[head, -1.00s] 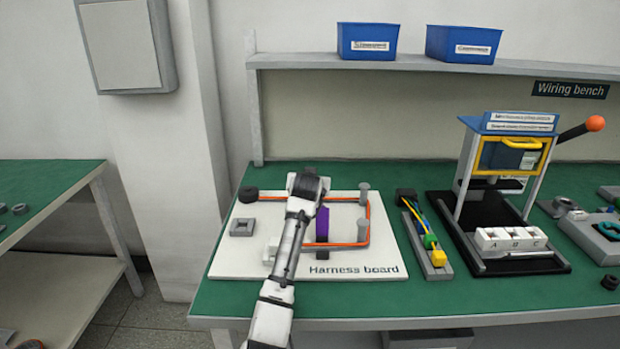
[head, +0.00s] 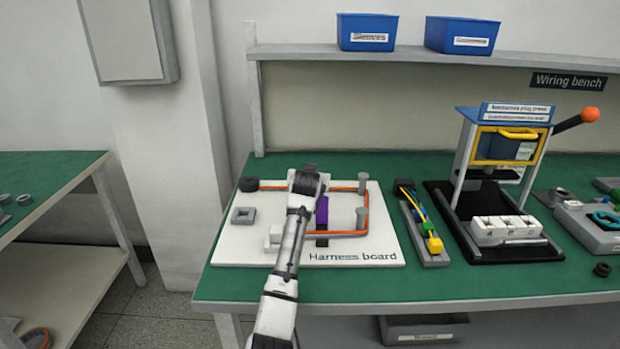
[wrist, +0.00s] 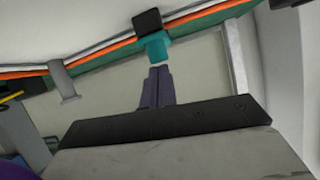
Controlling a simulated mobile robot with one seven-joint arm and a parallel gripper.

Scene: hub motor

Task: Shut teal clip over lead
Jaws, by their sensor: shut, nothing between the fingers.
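The teal clip (wrist: 155,49) shows in the wrist view, with a black block (wrist: 147,22) right above it in the picture. The orange lead (wrist: 107,72) runs across the top, with pale strands beside it, and passes behind the clip and block. My gripper (wrist: 159,68) has its dark purple fingers together and empty, tips just below the clip in the picture. I cannot tell whether they touch it, nor whether the clip is open or shut. In the head view my arm hides the clip; the orange lead (head: 345,234) loops around the harness board (head: 235,252).
Grey posts (head: 361,217) stand on the board along the lead. A grey square block (head: 243,215) and a black round piece (head: 249,184) sit at its left. A tray of coloured wires (head: 433,258) and a blue press (head: 505,150) stand to the right.

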